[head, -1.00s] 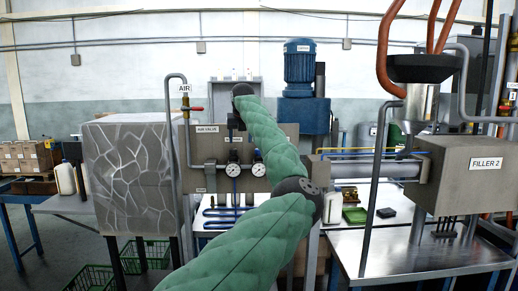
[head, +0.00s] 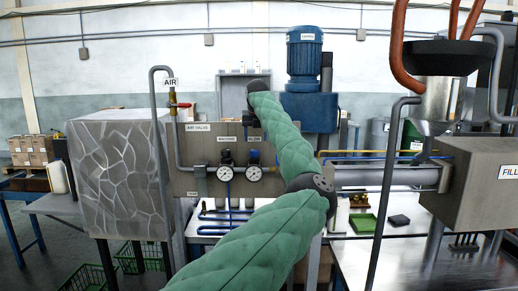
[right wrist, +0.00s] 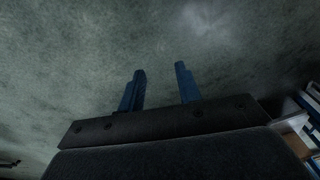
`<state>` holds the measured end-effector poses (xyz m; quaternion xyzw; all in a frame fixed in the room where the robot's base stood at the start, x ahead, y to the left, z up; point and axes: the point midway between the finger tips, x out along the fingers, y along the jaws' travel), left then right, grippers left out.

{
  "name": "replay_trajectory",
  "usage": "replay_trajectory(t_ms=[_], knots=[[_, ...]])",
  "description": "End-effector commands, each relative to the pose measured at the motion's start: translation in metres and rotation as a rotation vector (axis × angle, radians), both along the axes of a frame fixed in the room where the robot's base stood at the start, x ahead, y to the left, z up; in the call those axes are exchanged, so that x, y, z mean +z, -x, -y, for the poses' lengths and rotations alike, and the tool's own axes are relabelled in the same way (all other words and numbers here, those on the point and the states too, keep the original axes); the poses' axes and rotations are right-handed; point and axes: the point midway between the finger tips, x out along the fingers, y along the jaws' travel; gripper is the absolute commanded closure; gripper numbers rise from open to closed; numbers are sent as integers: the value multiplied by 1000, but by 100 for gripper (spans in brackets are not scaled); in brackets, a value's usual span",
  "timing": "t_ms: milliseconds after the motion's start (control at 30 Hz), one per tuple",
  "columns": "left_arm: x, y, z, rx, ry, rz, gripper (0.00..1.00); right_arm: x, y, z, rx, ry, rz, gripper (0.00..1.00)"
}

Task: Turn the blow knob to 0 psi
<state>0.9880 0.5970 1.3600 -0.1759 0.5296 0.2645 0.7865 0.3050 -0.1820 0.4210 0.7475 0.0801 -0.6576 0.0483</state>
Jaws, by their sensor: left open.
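A grey panel (head: 188,186) carries two round white gauges side by side, a left one (head: 225,173) and a right one (head: 254,174). My left gripper (head: 251,120) is small and dark below the green arm's wrist, in front of the panel's upper part. It is open and holds nothing visible. My right gripper (right wrist: 160,88) shows two separated blue fingers, open and empty.
A pipe with a red-handled valve (head: 182,105) stands at the panel's left, beside a cracked-pattern grey block (head: 120,175). A filler box (head: 485,190) and metal table (head: 425,265) are at right. My green arm crosses the middle. Green crates (head: 140,256) stand low at left.

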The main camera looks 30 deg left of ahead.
Motion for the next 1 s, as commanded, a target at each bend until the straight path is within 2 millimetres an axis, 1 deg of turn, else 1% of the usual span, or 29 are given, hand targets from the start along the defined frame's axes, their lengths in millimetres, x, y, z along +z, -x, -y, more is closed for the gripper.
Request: replay_trajectory(t_ms=[33,100,300,500,733,1000], knots=[[-2,-1,-2,1,0,0,41,-5,7,2,1,3,-9,66],[-8,-3,-4,2,-1,-1,41,-23,17,0,0,2,-19,66],[-33,-11,-9,2,-1,-2,41,-48,17,5,2,9,0,66],[-53,-18,-14,-1,0,-2,41,-70,21,11,5,14,16,66],[-64,-21,-17,0,-1,0,41,-83,23,15,9,17,25,66],[-66,-21,-17,0,-1,0,41,-85,23,15,8,18,28,66]])
